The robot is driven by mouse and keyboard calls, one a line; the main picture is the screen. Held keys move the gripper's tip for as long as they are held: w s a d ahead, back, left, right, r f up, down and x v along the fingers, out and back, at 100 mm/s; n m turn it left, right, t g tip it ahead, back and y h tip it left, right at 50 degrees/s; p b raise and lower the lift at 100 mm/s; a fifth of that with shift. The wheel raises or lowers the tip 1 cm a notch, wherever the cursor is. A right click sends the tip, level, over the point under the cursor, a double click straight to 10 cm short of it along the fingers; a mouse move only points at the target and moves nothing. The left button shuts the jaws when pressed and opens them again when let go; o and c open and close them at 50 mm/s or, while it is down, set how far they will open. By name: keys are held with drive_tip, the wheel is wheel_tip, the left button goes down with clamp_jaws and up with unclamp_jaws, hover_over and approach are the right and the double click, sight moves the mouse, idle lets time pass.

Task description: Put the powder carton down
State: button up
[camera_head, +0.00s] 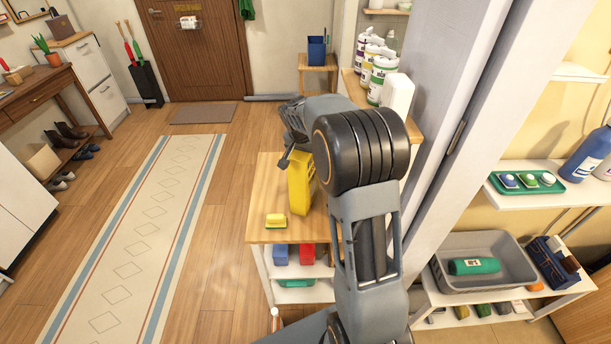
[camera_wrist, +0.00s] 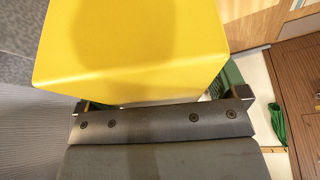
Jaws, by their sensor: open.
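The yellow powder carton (camera_head: 299,186) stands upright on the wooden top of a small shelf unit (camera_head: 265,184), partly hidden behind my arm. My gripper (camera_head: 291,155) is at the carton's upper part, and my arm hides much of it. In the wrist view the carton (camera_wrist: 130,45) fills the upper middle, close in front of my gripper (camera_wrist: 165,103). The jaws are open, with the carton at or between them. Whether a finger touches it I cannot tell.
A yellow sponge-like block (camera_head: 275,221) lies left of the carton near the top's front edge. Blue and red boxes (camera_head: 307,254) sit on the shelf below. A runner rug (camera_head: 150,240) lies on open floor at left.

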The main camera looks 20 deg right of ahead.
drive_tip(key=shift+f, duration=0.2)
clamp_jaws()
idle(0.9)
drive_tip(key=shift+r, duration=0.15)
